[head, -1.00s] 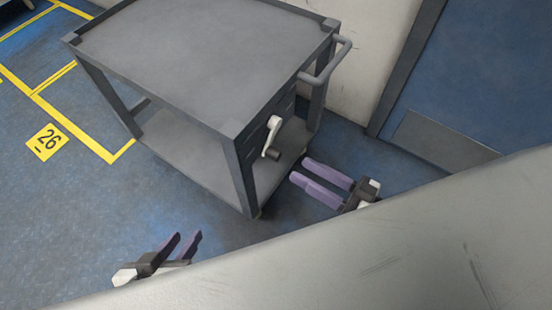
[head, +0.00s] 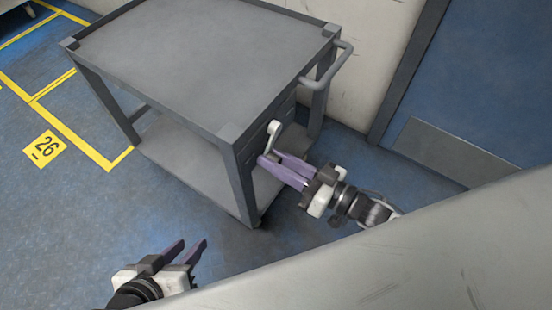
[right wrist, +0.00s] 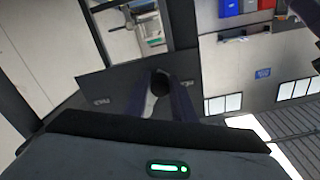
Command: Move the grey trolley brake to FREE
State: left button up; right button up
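The grey trolley (head: 200,60) stands at the upper middle of the head view. Its brake is a pale lever (head: 273,134) on the end panel, its upper end round and its lower end slanting down to the left. My right gripper (head: 268,156) has its purple fingers at the lever's lower end, apart and on either side of the dark knob (right wrist: 160,80) in the right wrist view. Contact with the knob cannot be made out. My left gripper (head: 193,246) is open and empty, low at the left, away from the trolley.
The dark brake panel (right wrist: 100,92) carries small labels on both sides of the knob, too blurred to read. A blue door (head: 480,90) is at the right. Floor at the left is clear.

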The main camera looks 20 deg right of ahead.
grip_shut()
pick_arm(q)
jog(key=shift+w+r, duration=0.15)
jog(key=shift+r, duration=0.05)
pick_arm(e)
jog(key=shift+n, duration=0.3)
jog(key=shift+w+d+f+n, duration=0.1)
jog(key=shift+n, duration=0.2)
jog(key=shift+w+d+f+n+p, duration=0.2)
jog(key=shift+n+p, duration=0.2)
jog(key=shift+n, duration=0.2)
pick_arm(q)
jog(key=shift+s+a+r+n+t+y+p, duration=0.15)
jog(key=shift+s+a+r+n+t+p, duration=0.15)
jog(key=shift+a+p, duration=0.2)
jog(key=shift+s+a+r+n+t+y+p, duration=0.1)
jog(key=shift+a+r+n+t+y+p, duration=0.1)
jog(key=shift+a+r+t+p, duration=0.3)
pick_arm(e)
jog(key=w+d+n, duration=0.4)
jog(key=d+n, duration=0.2)
jog(key=n, duration=0.7)
jog(key=shift+w+r+n, duration=0.15)
jog(key=shift+w+n, duration=0.15)
